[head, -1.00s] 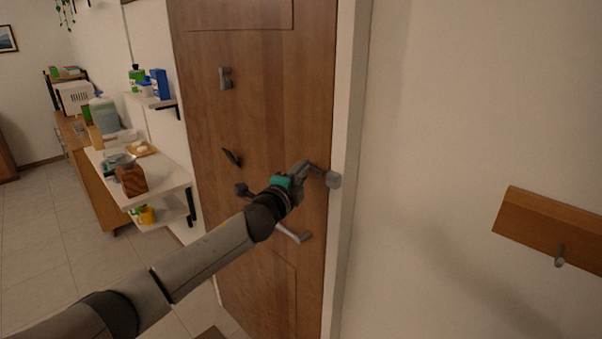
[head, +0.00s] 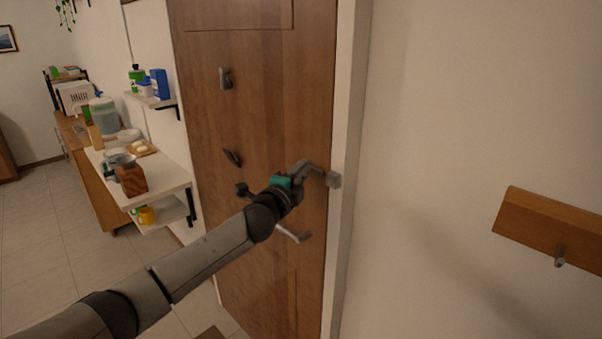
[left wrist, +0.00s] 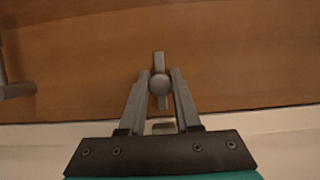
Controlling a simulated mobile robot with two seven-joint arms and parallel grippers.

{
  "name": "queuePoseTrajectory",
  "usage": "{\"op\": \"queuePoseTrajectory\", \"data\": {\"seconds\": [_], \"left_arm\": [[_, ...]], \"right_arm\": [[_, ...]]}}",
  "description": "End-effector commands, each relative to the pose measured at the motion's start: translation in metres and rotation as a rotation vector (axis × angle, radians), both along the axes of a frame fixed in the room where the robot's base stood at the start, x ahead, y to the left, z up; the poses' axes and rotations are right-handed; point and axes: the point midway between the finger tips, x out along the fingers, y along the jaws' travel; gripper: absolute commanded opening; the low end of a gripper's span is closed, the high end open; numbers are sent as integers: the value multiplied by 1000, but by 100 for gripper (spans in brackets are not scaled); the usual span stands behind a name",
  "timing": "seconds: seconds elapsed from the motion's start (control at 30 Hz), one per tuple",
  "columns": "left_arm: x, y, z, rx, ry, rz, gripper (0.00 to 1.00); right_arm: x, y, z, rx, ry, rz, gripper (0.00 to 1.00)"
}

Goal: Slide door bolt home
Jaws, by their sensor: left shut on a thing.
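The wooden door (head: 275,110) stands beside its pale frame (head: 347,120), in line with it. My left gripper (head: 314,168) is at the door's right edge in the head view, covering most of the bolt there. In the left wrist view, my left gripper (left wrist: 160,88) is shut on the round knob of the door bolt (left wrist: 159,84), one finger on each side. The bolt's grey bar runs across the door toward the frame. A grey block, the keeper (head: 334,180), sits at the frame; it also shows between the fingers in the left wrist view (left wrist: 163,127). My right gripper is out of view.
A lever handle (head: 295,236) is on the door just below my left wrist. Small metal fittings (head: 226,78) sit higher on the door. A wooden rail with a peg (head: 550,232) is on the right wall. Shelves with kitchen goods (head: 170,190) stand left.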

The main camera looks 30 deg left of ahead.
Motion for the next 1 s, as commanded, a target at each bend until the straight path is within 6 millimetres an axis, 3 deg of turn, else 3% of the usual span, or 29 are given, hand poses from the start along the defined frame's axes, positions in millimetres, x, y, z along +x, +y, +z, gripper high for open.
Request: {"op": "queuePoseTrajectory", "data": {"seconds": [0.17,0.4,0.67,0.7,0.93,1.0], "left_arm": [[-1,-5,-1,-1,2,-2,0],[-13,-37,0,-2,2,-3,0],[-14,-41,-1,-2,1,-6,0],[-13,-41,-2,-2,1,-6,34],[-13,-39,-1,-1,0,-3,60],[-13,-39,-1,-1,0,-2,61]], "right_arm": [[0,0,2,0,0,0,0],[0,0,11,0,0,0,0],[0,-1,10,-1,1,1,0],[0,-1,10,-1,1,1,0],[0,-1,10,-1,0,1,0],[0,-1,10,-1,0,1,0]]}}
